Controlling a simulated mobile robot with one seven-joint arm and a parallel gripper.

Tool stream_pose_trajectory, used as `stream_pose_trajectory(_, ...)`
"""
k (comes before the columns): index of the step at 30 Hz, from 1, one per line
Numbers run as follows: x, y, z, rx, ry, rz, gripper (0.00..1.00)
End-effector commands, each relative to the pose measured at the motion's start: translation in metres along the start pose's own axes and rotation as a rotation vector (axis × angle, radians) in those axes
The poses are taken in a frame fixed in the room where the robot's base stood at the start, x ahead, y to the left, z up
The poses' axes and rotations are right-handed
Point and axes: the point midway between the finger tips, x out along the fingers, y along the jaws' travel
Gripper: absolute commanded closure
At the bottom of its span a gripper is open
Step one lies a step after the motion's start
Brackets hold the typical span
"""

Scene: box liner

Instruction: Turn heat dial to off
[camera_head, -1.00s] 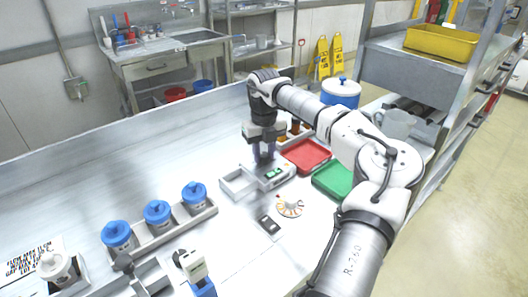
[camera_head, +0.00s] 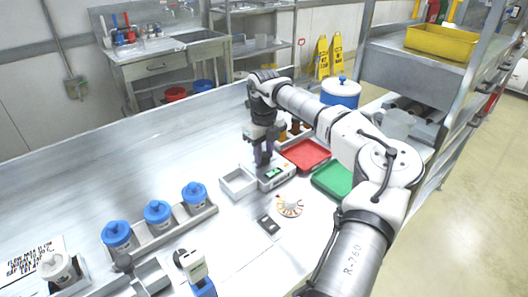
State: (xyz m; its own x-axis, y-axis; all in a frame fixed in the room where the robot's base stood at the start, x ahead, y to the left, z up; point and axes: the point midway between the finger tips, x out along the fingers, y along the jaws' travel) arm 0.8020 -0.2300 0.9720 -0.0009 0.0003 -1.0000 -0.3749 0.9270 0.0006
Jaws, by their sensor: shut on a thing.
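A small white device (camera_head: 277,178) with a green display sits on the steel counter, right of the middle. My gripper (camera_head: 262,163) points down at the back of this device, with its fingers close together and touching or nearly touching its top. The jaws are shut on a small part there, which fits the heat dial. The fingers hide the dial, so its shape and setting cannot be made out.
An open white bin (camera_head: 238,182) stands directly left of the device. A red tray (camera_head: 306,155) and a green tray (camera_head: 333,180) lie to the right. A round fan-like card (camera_head: 289,206) and a small dark-screened unit (camera_head: 268,226) lie in front. Blue-lidded jars (camera_head: 158,213) stand left.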

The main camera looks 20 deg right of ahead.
Motion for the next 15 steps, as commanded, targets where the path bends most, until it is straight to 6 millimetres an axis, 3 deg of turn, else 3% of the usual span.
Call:
stream_pose_trajectory(2, -0.0020, -0.0004, 0.0015, 0.000, -0.006, -0.003, 0.93)
stream_pose_trajectory(3, -0.0020, -0.0004, 0.0015, 0.000, -0.006, -0.003, 0.67)
stream_pose_trajectory(7, -0.0016, -0.0002, 0.0012, 0.001, -0.005, -0.002, 0.50)
stream_pose_trajectory(15, -0.0008, -0.0001, 0.0005, 0.001, -0.002, -0.001, 0.48)
